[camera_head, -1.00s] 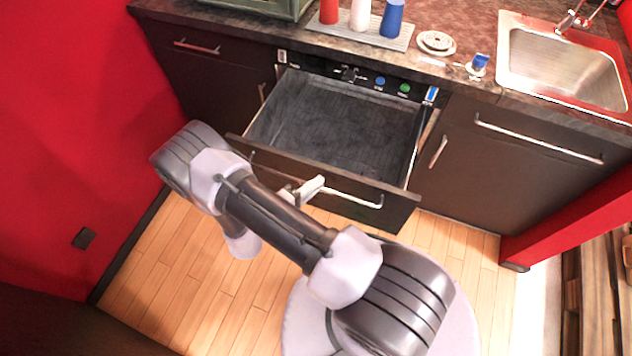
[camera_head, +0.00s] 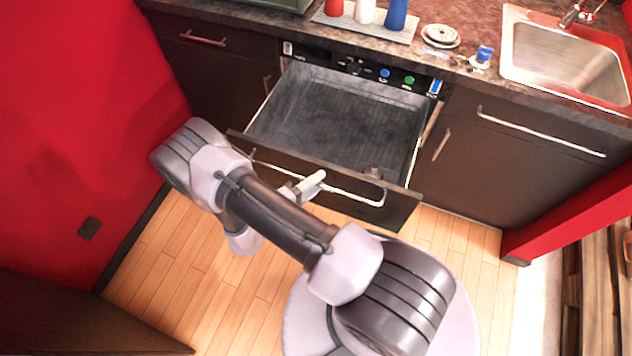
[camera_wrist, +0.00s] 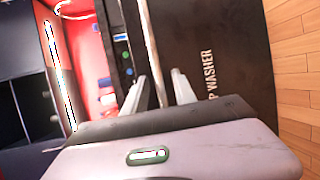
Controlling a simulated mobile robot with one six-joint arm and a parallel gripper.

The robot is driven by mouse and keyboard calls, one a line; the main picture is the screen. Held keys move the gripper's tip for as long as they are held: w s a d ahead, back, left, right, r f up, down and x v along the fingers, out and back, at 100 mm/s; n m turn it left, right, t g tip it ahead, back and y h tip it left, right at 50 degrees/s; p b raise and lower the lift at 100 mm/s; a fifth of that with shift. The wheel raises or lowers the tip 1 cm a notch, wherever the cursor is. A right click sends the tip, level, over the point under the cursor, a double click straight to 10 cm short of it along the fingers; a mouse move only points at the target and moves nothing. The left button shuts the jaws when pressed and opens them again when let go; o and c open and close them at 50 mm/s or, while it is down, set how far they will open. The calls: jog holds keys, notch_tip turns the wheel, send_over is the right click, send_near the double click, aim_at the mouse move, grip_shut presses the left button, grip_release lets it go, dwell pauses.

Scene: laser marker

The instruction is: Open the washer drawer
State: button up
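The washer drawer (camera_head: 336,118) stands pulled well out from under the counter, its dark, empty tub showing. Its front panel (camera_head: 400,211) carries a long pale bar handle (camera_head: 357,195). My gripper (camera_head: 318,178) is at the middle of this handle, partly hidden behind my arm in the head view. In the wrist view my two fingers (camera_wrist: 159,80) stand apart, with the handle bar (camera_wrist: 147,40) running between them. Gaps show beside the bar, and I cannot tell if either finger touches it. The dark front with "WASHER" lettering (camera_wrist: 209,70) lies to the right.
A control panel (camera_head: 385,76) with blue and green buttons sits above the drawer. The counter holds a sink (camera_head: 565,62), stacked plates (camera_head: 440,36) and cups on a mat (camera_head: 375,32). Cabinets flank the drawer. A red wall (camera_head: 70,120) is at left; wooden floor (camera_head: 235,300) is clear.

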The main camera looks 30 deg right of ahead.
jog(key=p+v, duration=0.3)
jog(key=v, duration=1.4)
jog(key=shift+a, duration=0.25)
